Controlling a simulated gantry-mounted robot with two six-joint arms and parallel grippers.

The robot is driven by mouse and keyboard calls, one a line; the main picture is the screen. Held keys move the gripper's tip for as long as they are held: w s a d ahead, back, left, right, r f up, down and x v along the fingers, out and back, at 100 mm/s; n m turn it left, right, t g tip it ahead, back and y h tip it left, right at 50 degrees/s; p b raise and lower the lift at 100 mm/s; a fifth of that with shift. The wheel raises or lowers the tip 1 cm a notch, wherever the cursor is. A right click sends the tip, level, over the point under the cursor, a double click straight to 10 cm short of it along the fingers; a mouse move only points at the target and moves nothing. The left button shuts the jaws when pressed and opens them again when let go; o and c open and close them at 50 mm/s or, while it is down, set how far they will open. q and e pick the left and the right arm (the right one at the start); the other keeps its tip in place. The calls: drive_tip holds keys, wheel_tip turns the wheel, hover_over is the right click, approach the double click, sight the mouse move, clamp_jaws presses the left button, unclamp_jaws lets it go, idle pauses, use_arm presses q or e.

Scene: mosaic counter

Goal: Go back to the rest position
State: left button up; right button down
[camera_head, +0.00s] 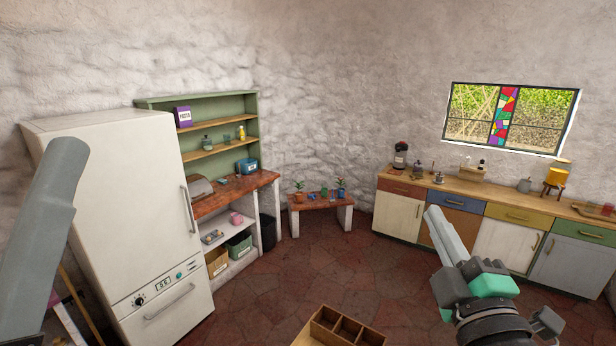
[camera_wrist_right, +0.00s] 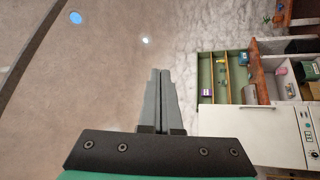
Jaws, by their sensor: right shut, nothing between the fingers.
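My right gripper (camera_head: 436,215) is in the lower right of the head view, raised in front of the cabinets, with grey fingers pointing up and to the left. In the right wrist view its two fingers (camera_wrist_right: 161,72) lie side by side, shut with nothing between them. At the left edge of the head view there is a blurred grey arm link of mine. My left gripper does not show.
A white fridge (camera_head: 120,190) stands at left beside a green shelf (camera_head: 197,101). A low bench (camera_head: 320,202) with plants is at the back. A counter with coloured drawers (camera_head: 505,215) runs along the right. A wooden compartment box (camera_head: 340,325) is at the bottom. The floor between is clear.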

drive_tip(key=s+r+m+t+y, duration=0.2)
drive_tip(key=s+r+m+t, duration=0.4)
drive_tip(key=s+r+m, duration=0.8)
drive_tip(key=s, duration=0.4)
drive_tip(key=shift+a+r, duration=0.2)
drive_tip(key=shift+a, duration=0.15)
